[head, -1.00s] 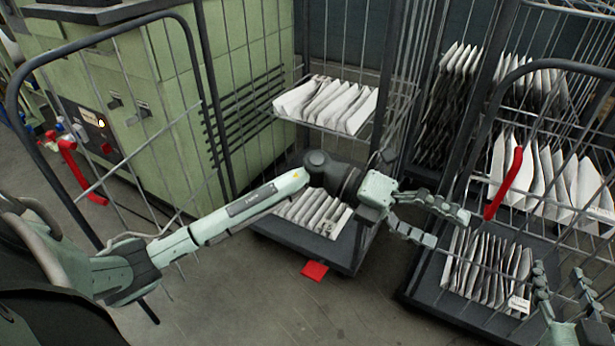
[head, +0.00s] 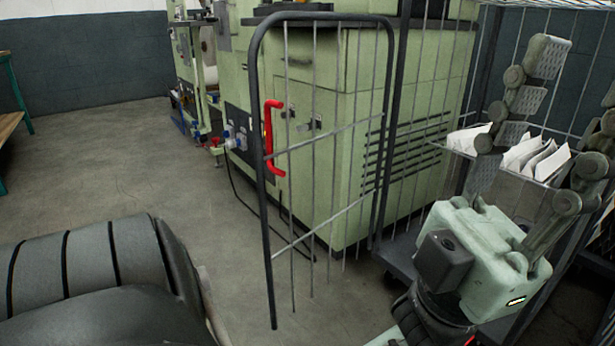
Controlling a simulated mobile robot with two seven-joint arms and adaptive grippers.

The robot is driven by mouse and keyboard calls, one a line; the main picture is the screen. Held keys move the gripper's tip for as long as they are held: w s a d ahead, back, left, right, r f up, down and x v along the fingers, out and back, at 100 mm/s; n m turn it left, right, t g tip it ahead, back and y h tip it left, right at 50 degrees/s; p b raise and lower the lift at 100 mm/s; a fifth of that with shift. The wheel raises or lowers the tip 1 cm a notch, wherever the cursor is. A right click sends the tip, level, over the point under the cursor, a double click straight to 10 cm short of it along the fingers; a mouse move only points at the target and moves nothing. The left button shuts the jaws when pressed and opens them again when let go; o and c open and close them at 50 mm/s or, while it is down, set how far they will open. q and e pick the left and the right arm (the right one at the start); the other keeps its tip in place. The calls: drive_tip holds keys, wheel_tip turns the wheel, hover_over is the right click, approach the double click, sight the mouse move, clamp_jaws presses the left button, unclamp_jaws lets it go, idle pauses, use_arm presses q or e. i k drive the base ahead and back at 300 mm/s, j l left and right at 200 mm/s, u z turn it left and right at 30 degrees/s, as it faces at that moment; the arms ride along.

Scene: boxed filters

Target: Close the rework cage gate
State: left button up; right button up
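The rework cage gate is a dark tubular frame with thin grey bars (head: 258,150), standing swung open to the left of its cage. A red handle (head: 272,138) is on its free side. Its hinge side stands beside the dark cage post (head: 398,110). The cage's shelf holds white pleated filters (head: 525,155), partly hidden by my gripper. My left gripper (head: 580,75) is large at the right, its two segmented fingers spread and pointing up. It is empty, in front of the cage and well right of the gate handle. My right gripper is not in view.
A green machine (head: 335,110) with vents stands behind the gate. Blue and red fittings (head: 235,140) stick out from its left side. Open concrete floor (head: 110,160) lies left of the gate. My own dark arm link fills the bottom left.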

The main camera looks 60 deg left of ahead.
sight(283, 17)
drive_tip(key=k+j+u, duration=0.1)
drive_tip(key=j, duration=1.9)
drive_tip(key=k+j, duration=0.15)
drive_tip(key=j, duration=0.7)
drive_tip(key=i+z, duration=0.05)
